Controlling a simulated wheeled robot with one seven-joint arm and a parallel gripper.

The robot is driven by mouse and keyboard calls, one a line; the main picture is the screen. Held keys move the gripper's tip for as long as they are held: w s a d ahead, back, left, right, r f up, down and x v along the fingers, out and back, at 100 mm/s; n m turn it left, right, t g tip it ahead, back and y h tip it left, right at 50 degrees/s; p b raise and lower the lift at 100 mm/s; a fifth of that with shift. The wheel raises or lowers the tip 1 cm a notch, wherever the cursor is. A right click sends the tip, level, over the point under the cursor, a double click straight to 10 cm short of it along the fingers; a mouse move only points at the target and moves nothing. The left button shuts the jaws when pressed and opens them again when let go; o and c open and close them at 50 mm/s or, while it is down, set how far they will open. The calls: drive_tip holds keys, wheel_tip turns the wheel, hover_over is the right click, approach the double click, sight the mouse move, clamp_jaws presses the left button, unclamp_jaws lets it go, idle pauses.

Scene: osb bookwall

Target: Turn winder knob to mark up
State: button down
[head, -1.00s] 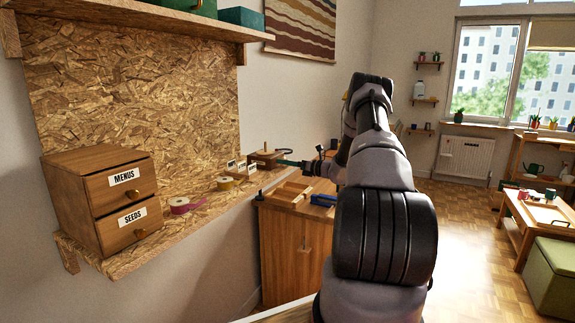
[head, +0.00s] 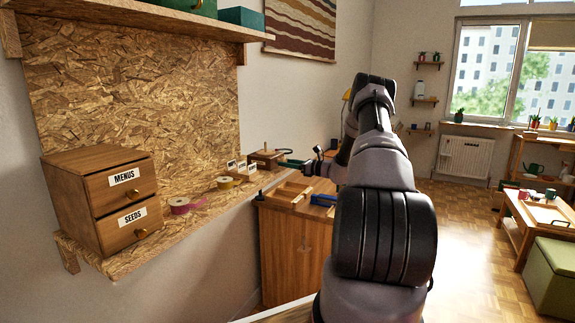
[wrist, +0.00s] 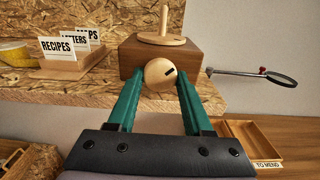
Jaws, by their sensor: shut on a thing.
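The winder is a brown wooden box (wrist: 188,57) with a pale spool peg on top, standing on the chipboard shelf. It also shows in the head view (head: 265,157). Its round pale knob (wrist: 157,76) faces the wrist camera. A short dark mark sits on the knob's upper right and points right and slightly up in the wrist view. My gripper (wrist: 159,78) has its green fingers on either side of the knob and is shut on it. In the head view the knob is too small to make out.
Card holders labelled RECIPES (wrist: 60,47) and others stand left of the winder. Below right is a wooden tray (wrist: 252,139).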

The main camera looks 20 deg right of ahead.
drive_tip(key=n, duration=0.6)
drive_tip(key=shift+d+n, duration=0.1)
drive_tip(key=shift+n, duration=0.2)
idle(0.4)
drive_tip(key=shift+c, duration=1.5)
unclamp_jaws()
